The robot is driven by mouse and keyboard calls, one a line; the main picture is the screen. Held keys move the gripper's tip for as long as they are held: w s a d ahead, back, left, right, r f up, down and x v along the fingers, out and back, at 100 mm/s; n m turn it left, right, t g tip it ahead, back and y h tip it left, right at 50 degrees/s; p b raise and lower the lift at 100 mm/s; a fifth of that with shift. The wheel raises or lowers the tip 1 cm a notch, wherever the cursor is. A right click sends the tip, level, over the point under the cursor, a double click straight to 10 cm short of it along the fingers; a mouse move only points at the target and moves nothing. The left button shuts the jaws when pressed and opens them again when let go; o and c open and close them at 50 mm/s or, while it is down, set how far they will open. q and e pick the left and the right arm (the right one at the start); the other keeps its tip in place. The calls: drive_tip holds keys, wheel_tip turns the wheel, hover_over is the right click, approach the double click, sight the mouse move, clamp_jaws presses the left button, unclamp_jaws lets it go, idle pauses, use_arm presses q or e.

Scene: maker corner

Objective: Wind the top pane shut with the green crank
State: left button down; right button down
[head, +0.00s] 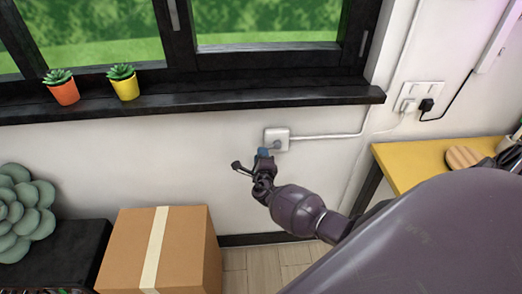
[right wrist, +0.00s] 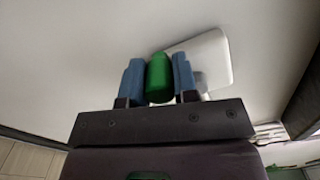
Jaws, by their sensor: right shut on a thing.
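My right gripper (head: 264,153) is at the wall below the window, in front of a small white wall box (head: 283,134). In the right wrist view, its two blue fingers are shut on the green crank handle (right wrist: 159,76), one on each side. The white box (right wrist: 212,55) shows just behind the handle. In the head view the gripper hides the green handle. The dark-framed window (head: 280,22) shows only its lower part, with green outside; the top pane is out of view. My left gripper is not in view.
A black sill (head: 210,108) bears an orange pot (head: 65,93) and a yellow pot (head: 125,89). A cardboard box (head: 185,250) stands below, left of my arm. A yellow table (head: 405,165) is at the right. A cable (head: 325,136) runs from the white box to a wall socket (head: 408,98).

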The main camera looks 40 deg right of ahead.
drive_tip(key=n, duration=0.1)
drive_tip(key=d+f+n+p, duration=0.1)
drive_tip(key=n, duration=0.1)
drive_tip(key=shift+s+f, duration=0.15)
drive_tip(key=shift+s+d+f+n+p, duration=0.1)
drive_tip(key=shift+d+f+n+p, duration=0.15)
drive_tip(key=shift+n, duration=0.35)
drive_tip(key=shift+s+d+f+n+p, duration=0.1)
drive_tip(key=shift+d+f+n, duration=0.15)
drive_tip(key=shift+n, duration=0.35)
drive_tip(key=c, duration=1.1)
unclamp_jaws()
drive_tip(key=shift+o, duration=1.1)
drive_tip(key=shift+f, duration=0.1)
